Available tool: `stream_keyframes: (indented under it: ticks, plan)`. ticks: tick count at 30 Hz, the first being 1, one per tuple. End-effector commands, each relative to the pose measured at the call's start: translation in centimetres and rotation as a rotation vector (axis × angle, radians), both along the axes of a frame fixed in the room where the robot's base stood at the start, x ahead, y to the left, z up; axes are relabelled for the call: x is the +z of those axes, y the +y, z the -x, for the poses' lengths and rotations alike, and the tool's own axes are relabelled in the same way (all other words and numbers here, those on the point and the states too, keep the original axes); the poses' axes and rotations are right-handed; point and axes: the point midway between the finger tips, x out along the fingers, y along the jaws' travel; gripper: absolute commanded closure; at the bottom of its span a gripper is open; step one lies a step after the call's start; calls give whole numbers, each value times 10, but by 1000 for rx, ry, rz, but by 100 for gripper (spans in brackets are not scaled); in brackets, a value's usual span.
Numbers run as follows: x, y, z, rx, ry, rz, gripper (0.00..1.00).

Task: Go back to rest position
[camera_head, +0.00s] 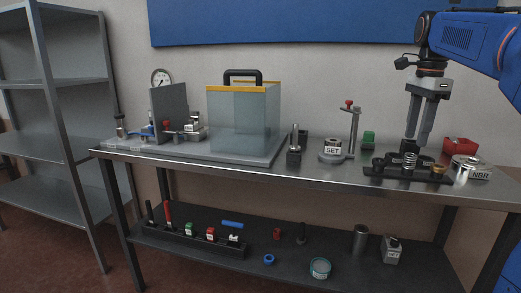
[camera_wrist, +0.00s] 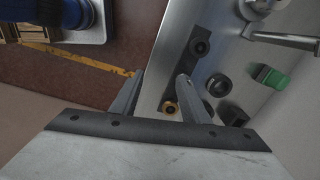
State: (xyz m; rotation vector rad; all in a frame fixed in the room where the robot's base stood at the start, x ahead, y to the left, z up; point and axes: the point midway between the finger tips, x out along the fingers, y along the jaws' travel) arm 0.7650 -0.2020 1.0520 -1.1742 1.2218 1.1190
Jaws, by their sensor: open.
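My gripper (camera_head: 417,138) hangs down at the right of the bench, with its two fingers apart and nothing seen between them. The fingertips are just above a black fixture (camera_head: 395,174) that carries a spring (camera_head: 410,161), dark parts and a brass piece (camera_head: 438,170). I cannot tell whether the fingers touch the dark part below them. In the wrist view, my gripper (camera_wrist: 160,78) has both fingers apart, over the bench's edge and a dark strip with a brass ring (camera_wrist: 170,107).
The steel bench (camera_head: 310,172) also holds a SET stand (camera_head: 332,151), a green block (camera_head: 368,139), a red bin (camera_head: 460,146) and an NBR tin (camera_head: 470,168). A clear box (camera_head: 243,120) stands left. The lower shelf (camera_head: 335,240) holds several items. Shelving (camera_head: 62,140) stands far left.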

Motion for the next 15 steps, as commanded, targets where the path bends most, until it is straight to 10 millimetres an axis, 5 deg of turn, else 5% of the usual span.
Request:
stream_keyframes:
  ticks: [8,15]
  plan:
    - [-24,30,40,237,-49,26,58]
    - [-69,64,94,561,-113,76,58]
